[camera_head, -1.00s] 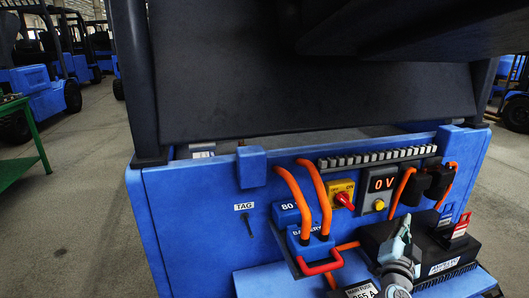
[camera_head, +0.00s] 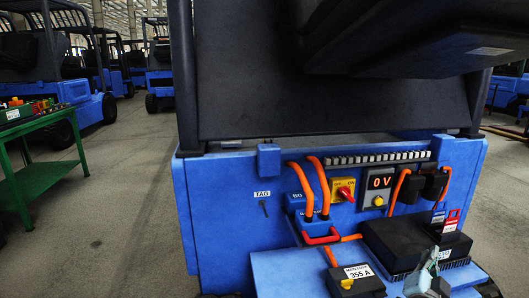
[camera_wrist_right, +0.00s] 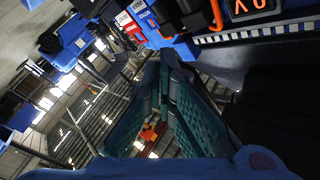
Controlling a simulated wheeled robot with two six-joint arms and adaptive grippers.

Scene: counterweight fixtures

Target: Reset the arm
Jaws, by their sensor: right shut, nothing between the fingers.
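My right gripper (camera_head: 432,260) shows at the bottom right of the head view, in front of a black controller box (camera_head: 392,238) on the blue truck's shelf. It is shut and empty. In the right wrist view its two teal-padded fingers (camera_wrist_right: 158,68) point toward the truck panel, with nothing between them. I cannot tell its exact gap to the box. The blue truck (camera_head: 222,220) has an open rear panel with a 0 V display (camera_head: 380,182), a yellow switch with a red knob (camera_head: 343,191) and a red-handled battery connector (camera_head: 320,237). My left gripper is not in view.
A black box marked 355 A (camera_head: 350,285) sits on the shelf's front. Orange cables (camera_head: 299,180) loop out from the panel. A red tag (camera_head: 451,222) stands behind the controller box. A green table (camera_head: 42,175) with items stands left. Floor between is clear.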

